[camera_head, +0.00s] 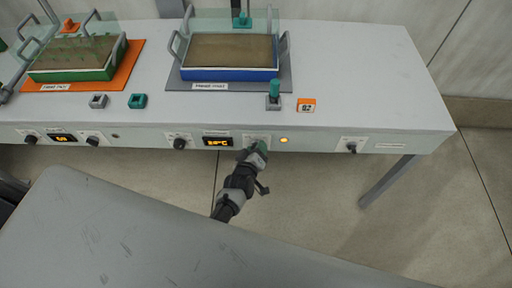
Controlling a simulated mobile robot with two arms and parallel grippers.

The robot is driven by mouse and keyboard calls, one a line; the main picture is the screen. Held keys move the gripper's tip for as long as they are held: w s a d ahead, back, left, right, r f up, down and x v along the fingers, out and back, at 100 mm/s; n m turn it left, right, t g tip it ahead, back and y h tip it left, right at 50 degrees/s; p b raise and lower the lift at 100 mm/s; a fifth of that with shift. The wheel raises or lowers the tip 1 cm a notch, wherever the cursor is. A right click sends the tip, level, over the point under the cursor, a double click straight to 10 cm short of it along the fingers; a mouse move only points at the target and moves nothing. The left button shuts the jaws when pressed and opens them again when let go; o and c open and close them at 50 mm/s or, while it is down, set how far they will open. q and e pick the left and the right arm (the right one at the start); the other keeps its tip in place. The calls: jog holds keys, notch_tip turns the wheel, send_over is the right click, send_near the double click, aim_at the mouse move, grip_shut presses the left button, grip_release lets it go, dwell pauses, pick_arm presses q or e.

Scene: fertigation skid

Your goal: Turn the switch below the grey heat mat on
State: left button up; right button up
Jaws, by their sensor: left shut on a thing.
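The grey heat mat (286,84) lies on the bench and carries a blue tray (230,75) filled with brown soil. On the bench front below it are a dark knob (180,144), a lit display (217,141) and a pale switch plate (250,138). My left gripper (259,149) reaches up to this plate and is shut on the switch there. The gripper hides the switch, so its position cannot be told. An amber light (284,140) glows just right of the plate. My right gripper is not in view.
An orange mat (130,60) with a green tray (72,75) lies left, above another display (63,138) and knobs. Another knob (351,147) sits at the right. Small blocks stand near the bench's front edge. A grey surface (150,235) fills the foreground.

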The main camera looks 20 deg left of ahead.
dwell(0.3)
pick_arm(q)
jog(key=o, duration=0.9)
jog(key=v, duration=1.1)
jog(key=shift+p, duration=0.4)
jog(key=shift+w, duration=0.1)
jog(key=s+f+m+g+h, duration=0.1)
jog(key=s+f+m+g, duration=0.3)
jog(key=s+f, duration=0.5)
jog(key=s+f+m+g, duration=0.35)
jog(key=s+f, duration=0.35)
jog(key=f, duration=0.5)
jog(key=s+a+f+m+g, duration=0.1)
jog(key=s+a+f+g, duration=0.1)
jog(key=s, duration=0.4)
jog(key=s+a+f+m+g, duration=0.2)
jog(key=s+a+f, duration=0.1)
jog(key=s, duration=0.2)
jog(key=s+a+f+m+g+y, duration=0.1)
jog(key=s+a+f+g, duration=0.1)
jog(key=s, duration=0.4)
jog(key=shift+s+a+f+m, duration=0.15)
jog(key=shift+s+a+f, duration=0.1)
jog(key=shift+a, duration=0.15)
jog(key=shift+s+a+f+m, duration=0.1)
jog(key=shift+a+f, duration=0.1)
jog(key=shift+a, duration=0.15)
